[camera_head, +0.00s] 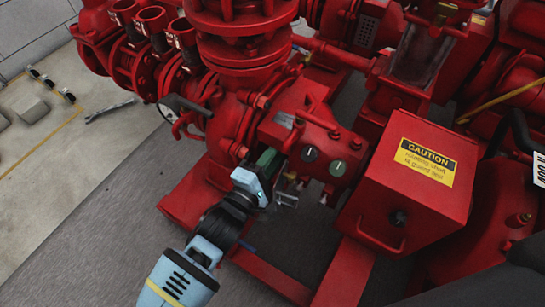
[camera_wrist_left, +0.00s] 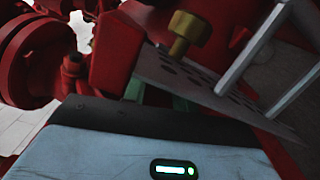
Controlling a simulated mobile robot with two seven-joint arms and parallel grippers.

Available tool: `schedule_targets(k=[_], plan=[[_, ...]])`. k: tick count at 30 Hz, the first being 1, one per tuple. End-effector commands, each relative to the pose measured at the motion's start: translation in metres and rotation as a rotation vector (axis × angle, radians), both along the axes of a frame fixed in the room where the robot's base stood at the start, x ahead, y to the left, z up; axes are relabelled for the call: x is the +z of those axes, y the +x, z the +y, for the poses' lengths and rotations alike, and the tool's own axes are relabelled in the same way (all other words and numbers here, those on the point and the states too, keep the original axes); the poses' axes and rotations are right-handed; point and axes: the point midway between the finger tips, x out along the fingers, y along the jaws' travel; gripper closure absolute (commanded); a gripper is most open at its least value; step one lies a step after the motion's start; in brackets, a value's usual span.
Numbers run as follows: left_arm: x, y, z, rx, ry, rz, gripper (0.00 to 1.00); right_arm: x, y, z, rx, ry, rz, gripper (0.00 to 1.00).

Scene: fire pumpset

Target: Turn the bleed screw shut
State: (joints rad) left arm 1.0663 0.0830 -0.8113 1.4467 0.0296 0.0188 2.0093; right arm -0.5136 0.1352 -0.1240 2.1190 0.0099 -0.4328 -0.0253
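A brass-coloured knob with a narrower stem, which looks like the bleed screw (camera_wrist_left: 188,32), shows at the top of the left wrist view, in front of red pump casing. I cannot make it out clearly in the head view, where my gripper is close to the casing. My left gripper (camera_head: 287,190) reaches up from the lower left to the red pump block. Its pale blue body also fills the bottom of the wrist view. The knob appears apart from the gripper body; contact with the fingers cannot be judged. Whether the fingers are open or shut is unclear. My right gripper is not in view.
A red box with a yellow caution label (camera_head: 427,161) stands right of the gripper. A wrench (camera_head: 110,110) lies on the floor. Grey floor is clear at lower left.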

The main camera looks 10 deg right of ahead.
Motion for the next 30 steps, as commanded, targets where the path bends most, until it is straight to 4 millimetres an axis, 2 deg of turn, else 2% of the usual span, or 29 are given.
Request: schedule_targets(k=[1,7,14,30], plan=[[0.0,0.0,0.0,0.0,0.0,0.0,0.75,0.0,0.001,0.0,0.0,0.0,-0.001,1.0],[0.0,0.0,0.0,0.0,0.0,0.0,1.0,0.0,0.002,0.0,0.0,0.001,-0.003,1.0],[0.001,0.0,0.001,0.001,0.03,-0.029,1.0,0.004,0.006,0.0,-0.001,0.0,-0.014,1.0],[0.001,0.0,0.001,0.001,0.328,-0.331,1.0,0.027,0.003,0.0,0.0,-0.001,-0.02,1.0]])
